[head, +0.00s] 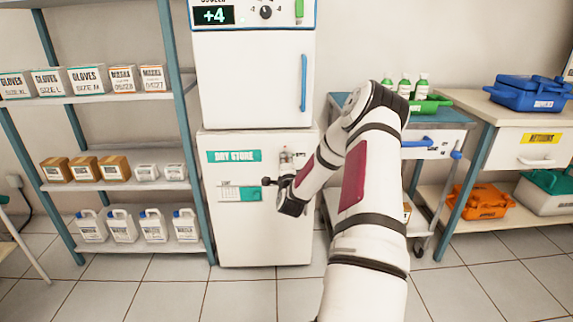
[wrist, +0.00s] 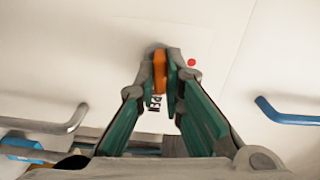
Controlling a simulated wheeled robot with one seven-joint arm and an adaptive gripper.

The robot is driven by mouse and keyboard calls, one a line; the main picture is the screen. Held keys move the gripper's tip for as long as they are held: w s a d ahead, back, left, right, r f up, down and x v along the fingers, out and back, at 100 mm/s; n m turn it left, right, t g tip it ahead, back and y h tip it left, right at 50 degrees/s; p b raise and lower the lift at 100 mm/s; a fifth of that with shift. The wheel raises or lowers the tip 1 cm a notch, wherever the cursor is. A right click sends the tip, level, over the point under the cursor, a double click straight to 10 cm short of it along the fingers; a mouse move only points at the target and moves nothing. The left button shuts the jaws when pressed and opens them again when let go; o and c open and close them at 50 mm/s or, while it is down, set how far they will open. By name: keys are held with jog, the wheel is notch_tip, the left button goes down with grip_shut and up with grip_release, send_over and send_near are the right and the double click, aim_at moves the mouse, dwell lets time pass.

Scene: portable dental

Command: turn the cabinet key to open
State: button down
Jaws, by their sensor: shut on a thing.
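The white cabinet (head: 262,235) marked DRY STORE stands in the middle of the head view, its door flat and shut. In the wrist view my gripper (wrist: 161,75) is shut on an orange key (wrist: 159,70), at the white door face (wrist: 100,60). The key's flat head stands nearly upright in the wrist picture between the two fingertips. A red dot (wrist: 191,62) is just right of the fingertips. Part of the word OPEN (wrist: 155,103) shows between the fingers. The keyhole is hidden behind the key and fingers. In the head view my arm hides most of the gripper.
A grey bar handle (wrist: 65,123) is at left in the wrist view, a blue handle (wrist: 290,113) at right. A shelf rack (head: 115,98) stands left of the cabinet. A trolley (head: 440,143) and bench (head: 520,115) stand right. The floor in front is clear.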

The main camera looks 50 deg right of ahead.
jog(key=shift+m, duration=0.6)
jog(key=c, duration=1.7)
grip_release()
jog(key=v, duration=1.2)
jog(key=shift+w, duration=0.1)
